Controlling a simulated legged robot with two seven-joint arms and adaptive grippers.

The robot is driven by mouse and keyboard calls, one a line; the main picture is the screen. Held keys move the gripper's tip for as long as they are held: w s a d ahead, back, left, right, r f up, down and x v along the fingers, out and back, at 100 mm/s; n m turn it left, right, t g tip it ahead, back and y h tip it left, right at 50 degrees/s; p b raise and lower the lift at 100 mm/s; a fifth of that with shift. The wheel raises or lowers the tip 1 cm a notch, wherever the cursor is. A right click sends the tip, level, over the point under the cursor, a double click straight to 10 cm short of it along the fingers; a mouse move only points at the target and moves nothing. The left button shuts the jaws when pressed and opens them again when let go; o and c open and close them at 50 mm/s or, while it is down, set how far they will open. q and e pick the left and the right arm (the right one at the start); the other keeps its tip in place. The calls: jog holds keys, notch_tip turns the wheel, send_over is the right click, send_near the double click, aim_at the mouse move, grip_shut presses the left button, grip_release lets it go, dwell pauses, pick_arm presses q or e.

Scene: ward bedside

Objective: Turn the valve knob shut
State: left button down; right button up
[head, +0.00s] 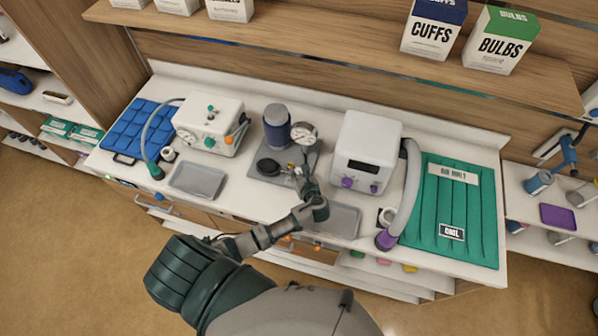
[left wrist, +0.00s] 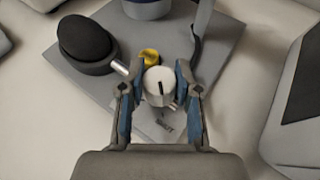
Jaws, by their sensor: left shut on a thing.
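The valve knob (left wrist: 158,86) is a pale round knob with a dark line on its top, seen in the left wrist view. The line runs roughly up and down in that view. My left gripper (left wrist: 158,92) is shut on the knob, one blue-padded finger on each side. In the head view my left gripper (head: 304,184) reaches over the front of the grey base plate (head: 262,170), and the knob is mostly hidden there. A yellow part (left wrist: 149,57) sits just behind the knob. My right gripper is not in view.
On the plate stand a black round part (left wrist: 86,40), a blue-grey cylinder (head: 277,128) and a gauge (head: 304,132). A white machine (head: 366,150) stands right, another (head: 209,122) left. Grey trays (head: 198,180) lie along the front. Boxes (head: 434,32) stand on the shelf above.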

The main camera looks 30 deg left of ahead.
pick_arm(q)
jog(key=c, duration=0.8)
grip_release()
jog(key=shift+w, duration=0.1)
jog(key=v, duration=1.2)
jog(key=shift+f, duration=0.1)
